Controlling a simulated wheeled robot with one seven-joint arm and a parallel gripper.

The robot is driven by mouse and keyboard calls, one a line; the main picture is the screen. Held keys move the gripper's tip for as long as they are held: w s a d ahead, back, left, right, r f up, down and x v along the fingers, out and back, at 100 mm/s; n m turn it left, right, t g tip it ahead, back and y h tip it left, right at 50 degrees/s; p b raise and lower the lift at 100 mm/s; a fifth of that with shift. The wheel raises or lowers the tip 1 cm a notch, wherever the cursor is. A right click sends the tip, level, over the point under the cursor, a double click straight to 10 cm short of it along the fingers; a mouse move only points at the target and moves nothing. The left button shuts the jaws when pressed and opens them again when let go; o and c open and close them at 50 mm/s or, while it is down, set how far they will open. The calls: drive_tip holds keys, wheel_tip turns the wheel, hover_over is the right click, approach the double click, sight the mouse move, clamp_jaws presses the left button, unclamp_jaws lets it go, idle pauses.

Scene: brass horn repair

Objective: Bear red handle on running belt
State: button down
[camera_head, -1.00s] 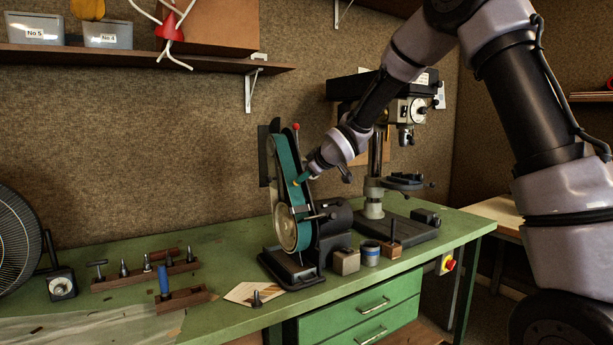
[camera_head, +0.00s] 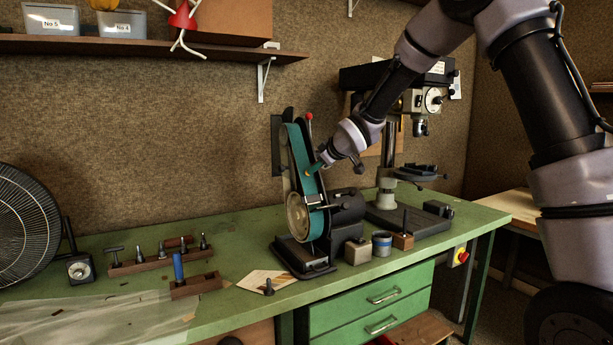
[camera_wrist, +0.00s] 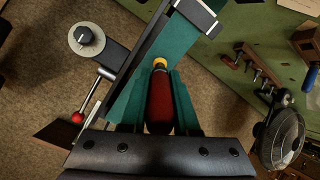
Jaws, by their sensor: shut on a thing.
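The red handle (camera_wrist: 160,105) with a yellow end lies between the two green fingers of my gripper (camera_wrist: 158,78) in the wrist view. My gripper is shut on it, and the yellow end points away from the palm, over the green belt (camera_wrist: 180,38). In the head view my gripper (camera_head: 316,168) is at the front face of the upright belt (camera_head: 297,148) of the sander, and only a small yellow-orange spot shows at its tip. I cannot tell whether the handle touches the belt, or whether the belt runs.
The sander's red-knobbed lever (camera_wrist: 78,117) stands close beside my gripper. A drill press (camera_head: 388,150) stands to the right. A tin (camera_head: 381,245) and small blocks sit near the bench's front edge. Tool racks (camera_head: 155,262) and a fan (camera_head: 25,225) are to the left.

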drive_tip(key=shift+w+a+f, duration=0.35)
drive_tip(key=shift+w, duration=0.15)
idle(1.2)
drive_tip(key=shift+s+r, duration=0.1)
idle(1.0)
drive_tip(key=shift+v, duration=3.4)
